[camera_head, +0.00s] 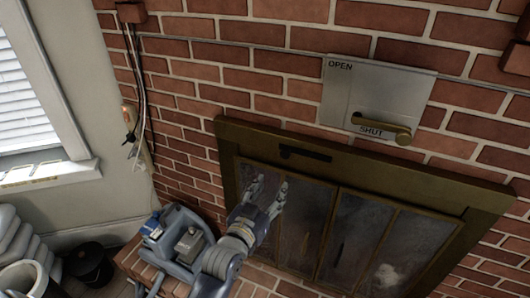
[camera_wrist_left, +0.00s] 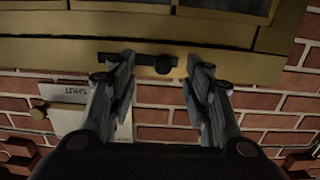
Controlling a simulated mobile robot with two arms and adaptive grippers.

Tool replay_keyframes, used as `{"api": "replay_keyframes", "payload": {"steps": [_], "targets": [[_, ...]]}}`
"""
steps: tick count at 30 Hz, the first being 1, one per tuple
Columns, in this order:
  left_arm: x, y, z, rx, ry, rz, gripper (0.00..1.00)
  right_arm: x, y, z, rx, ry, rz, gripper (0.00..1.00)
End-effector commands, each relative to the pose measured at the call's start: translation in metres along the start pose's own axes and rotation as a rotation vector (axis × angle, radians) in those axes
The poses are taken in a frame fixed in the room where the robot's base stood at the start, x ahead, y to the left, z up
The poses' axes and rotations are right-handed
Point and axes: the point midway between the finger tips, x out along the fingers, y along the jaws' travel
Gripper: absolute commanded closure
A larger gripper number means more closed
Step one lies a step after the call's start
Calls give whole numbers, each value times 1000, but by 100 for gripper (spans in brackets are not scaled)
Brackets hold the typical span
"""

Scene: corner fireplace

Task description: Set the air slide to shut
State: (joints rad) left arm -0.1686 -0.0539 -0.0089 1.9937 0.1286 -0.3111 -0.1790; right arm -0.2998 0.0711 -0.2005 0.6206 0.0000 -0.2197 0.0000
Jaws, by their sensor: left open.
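A dark slot with a round black knob (camera_head: 286,153), which looks like the air slide, is set in the brass top rail of the fireplace front. The knob sits at the slot's left end in the head view. In the left wrist view, which is upside down, the knob (camera_wrist_left: 163,65) shows between the fingertips and the slot runs left from it. My left gripper (camera_head: 269,184) is open and empty, in front of the glass doors, below the knob in the head view. Contact with the knob is not visible. My right gripper is out of view.
A grey plate (camera_head: 345,83) marked OPEN and SHUT is on the brick wall above, with a brass handle (camera_head: 385,127) at SHUT. Glass doors (camera_head: 352,238) are below the rail. A blue-grey object (camera_head: 177,240) stands on the brick ledge at left. Cables hang on the wall.

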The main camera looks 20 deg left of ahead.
Motion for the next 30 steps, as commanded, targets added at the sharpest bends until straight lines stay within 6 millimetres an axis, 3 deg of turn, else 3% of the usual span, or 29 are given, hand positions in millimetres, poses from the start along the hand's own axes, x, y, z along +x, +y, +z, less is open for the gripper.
{"api": "replay_keyframes", "payload": {"steps": [1,5,21,30], "targets": [[-2,-2,-16,-1,26,-4,54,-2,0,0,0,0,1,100],[1,-4,-32,0,53,-8,54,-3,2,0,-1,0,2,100],[87,-4,-36,0,53,-9,54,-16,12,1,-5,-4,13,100],[104,-5,-36,-1,52,-9,54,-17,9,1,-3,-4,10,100]]}}
